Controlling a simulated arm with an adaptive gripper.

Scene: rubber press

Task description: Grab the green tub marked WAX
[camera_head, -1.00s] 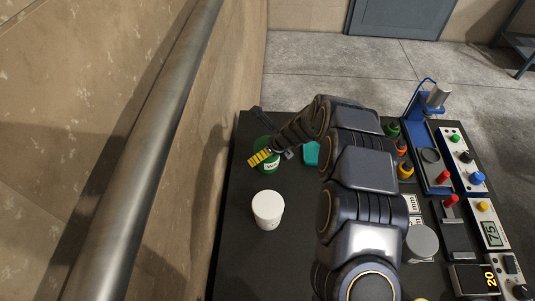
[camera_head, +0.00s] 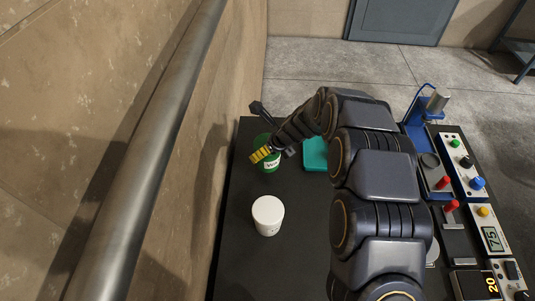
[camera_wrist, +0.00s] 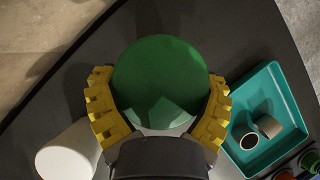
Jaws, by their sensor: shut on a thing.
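The green tub (camera_head: 271,163) stands at the far left of the black table, with part of its white label showing; the gripper hides part of it. My gripper (camera_head: 262,154) has yellow fingers and is shut on the tub. In the wrist view the tub's round green lid (camera_wrist: 160,82) lies between the two curved yellow fingers, one on each side, touching it. I cannot tell whether the tub is lifted off the table.
A white tub (camera_head: 268,215) stands nearer on the table. A teal tray (camera_head: 315,154) lies right of the gripper, with small ring-like parts (camera_wrist: 268,126) in it. A blue press (camera_head: 425,105) and control boxes (camera_head: 491,232) line the right side. A wall and rail (camera_head: 150,190) are at left.

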